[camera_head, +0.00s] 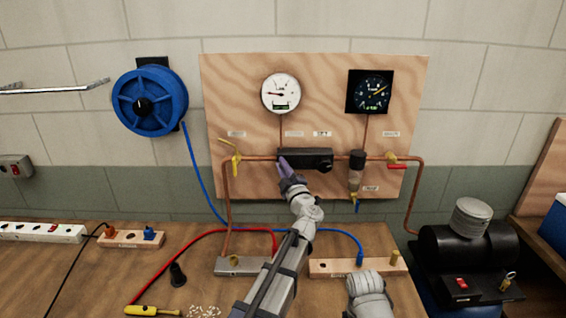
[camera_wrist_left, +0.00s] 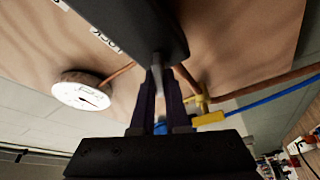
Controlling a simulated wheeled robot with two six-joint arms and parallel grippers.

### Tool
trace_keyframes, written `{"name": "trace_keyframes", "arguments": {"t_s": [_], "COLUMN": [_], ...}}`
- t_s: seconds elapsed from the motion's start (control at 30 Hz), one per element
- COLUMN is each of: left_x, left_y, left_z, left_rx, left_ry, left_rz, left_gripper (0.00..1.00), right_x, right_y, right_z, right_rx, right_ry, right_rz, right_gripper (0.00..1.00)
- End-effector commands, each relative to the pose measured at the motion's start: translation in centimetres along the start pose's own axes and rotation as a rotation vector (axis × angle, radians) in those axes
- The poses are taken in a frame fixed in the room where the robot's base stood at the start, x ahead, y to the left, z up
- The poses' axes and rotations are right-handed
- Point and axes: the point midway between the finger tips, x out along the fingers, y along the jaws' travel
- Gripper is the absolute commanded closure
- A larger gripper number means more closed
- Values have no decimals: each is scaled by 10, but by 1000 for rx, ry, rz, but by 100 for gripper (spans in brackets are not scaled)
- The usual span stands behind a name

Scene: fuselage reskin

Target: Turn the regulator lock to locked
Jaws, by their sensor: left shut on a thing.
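The regulator (camera_head: 312,153) is a long black block on the copper pipe in the middle of the wooden panel. Its lock lever (camera_wrist_left: 157,66) is a small grey piece at the block's edge in the left wrist view, beside a label reading LOCK (camera_wrist_left: 105,41). My left gripper (camera_head: 284,165) reaches up to the regulator's left end. In the left wrist view my left gripper (camera_wrist_left: 159,84) has its dark fingers shut on the lock lever. The fingers partly hide the lever, and I cannot tell its setting. My right gripper is not in view.
A white gauge (camera_head: 281,93) and a black gauge (camera_head: 371,92) hang above. Yellow valve handles (camera_head: 229,154) and a filter bowl (camera_head: 356,170) flank the regulator. Hoses and wooden blocks lie on the bench (camera_head: 70,275). A black compressor (camera_head: 468,255) stands at the right.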

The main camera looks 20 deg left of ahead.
Motion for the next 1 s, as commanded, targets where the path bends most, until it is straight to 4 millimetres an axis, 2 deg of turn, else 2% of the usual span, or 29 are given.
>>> {"name": "trace_keyframes", "arguments": {"t_s": [0.1, 0.5, 1.0], "left_x": [2, 1, 0], "left_y": [2, -3, -7], "left_z": [-1, 0, 1], "left_rx": [-100, -373, -502], "left_ry": [1, 1, 1], "left_rz": [-41, -154, -206], "left_gripper": [100, 100, 100], "right_x": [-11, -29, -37], "right_y": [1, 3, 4], "right_z": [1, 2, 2], "right_rx": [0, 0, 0], "right_ry": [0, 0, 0], "right_rz": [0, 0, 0], "right_gripper": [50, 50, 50]}}
